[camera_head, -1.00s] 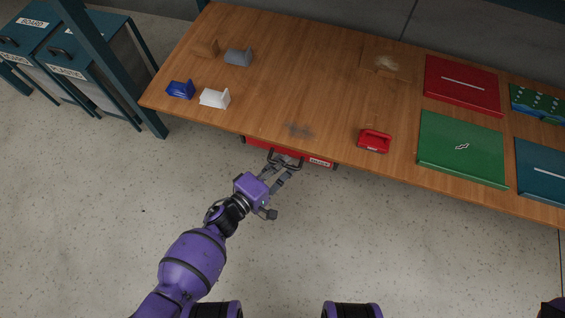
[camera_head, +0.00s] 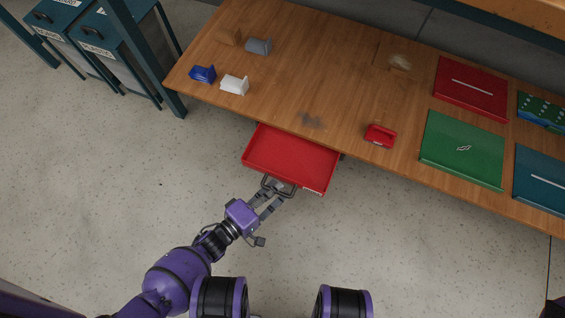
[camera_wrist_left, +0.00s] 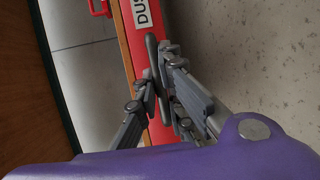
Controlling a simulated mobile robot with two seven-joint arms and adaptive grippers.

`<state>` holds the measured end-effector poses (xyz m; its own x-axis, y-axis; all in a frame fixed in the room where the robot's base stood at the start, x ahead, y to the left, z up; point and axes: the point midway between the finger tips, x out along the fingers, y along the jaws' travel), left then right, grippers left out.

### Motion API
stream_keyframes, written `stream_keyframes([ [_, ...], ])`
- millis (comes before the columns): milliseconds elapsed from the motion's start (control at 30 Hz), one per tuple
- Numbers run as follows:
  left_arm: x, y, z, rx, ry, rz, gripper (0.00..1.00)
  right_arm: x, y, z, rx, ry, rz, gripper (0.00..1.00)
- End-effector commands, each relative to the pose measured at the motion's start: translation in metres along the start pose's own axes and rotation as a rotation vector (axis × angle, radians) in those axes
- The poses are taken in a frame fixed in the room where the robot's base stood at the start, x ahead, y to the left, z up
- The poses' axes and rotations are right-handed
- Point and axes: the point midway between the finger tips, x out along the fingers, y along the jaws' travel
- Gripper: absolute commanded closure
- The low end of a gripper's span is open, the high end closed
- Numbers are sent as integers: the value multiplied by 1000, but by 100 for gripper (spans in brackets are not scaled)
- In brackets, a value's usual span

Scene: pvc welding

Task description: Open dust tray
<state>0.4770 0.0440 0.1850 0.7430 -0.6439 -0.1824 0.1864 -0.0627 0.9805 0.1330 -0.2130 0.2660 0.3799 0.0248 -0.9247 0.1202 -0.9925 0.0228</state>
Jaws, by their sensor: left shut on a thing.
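The red dust tray (camera_head: 290,157) is pulled out from under the front edge of the wooden table, and its empty-looking inside shows from above. My left gripper (camera_head: 279,187) is at the tray's front, shut on its dark handle. In the left wrist view the gripper fingers (camera_wrist_left: 160,85) close around the dark handle (camera_wrist_left: 152,60), beside the red front face with a white label (camera_wrist_left: 143,14) reading "DUS". The rest of the label is cut off. My right gripper is not in view.
The wooden table (camera_head: 330,80) bears blue, white, grey and brown blocks at left, a red handled object (camera_head: 380,136) near the front edge, and red, green and blue panels at right. Dark bins (camera_head: 95,50) stand far left. The floor before the tray is clear.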

Motion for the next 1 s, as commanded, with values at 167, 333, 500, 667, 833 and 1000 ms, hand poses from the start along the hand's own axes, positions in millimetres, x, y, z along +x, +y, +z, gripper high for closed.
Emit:
stream_keyframes([
  [167,-5,-1,2,-5,2,3,100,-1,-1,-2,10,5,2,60],
  [333,-5,-1,2,-5,2,3,100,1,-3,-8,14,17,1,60],
  [500,-4,0,2,-4,2,3,74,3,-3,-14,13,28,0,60],
  [667,-4,0,2,-2,1,3,73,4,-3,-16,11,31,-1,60],
  [833,-6,-1,2,-1,1,2,73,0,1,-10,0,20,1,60],
  [1000,-23,-2,1,0,1,-1,73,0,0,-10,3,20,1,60],
])
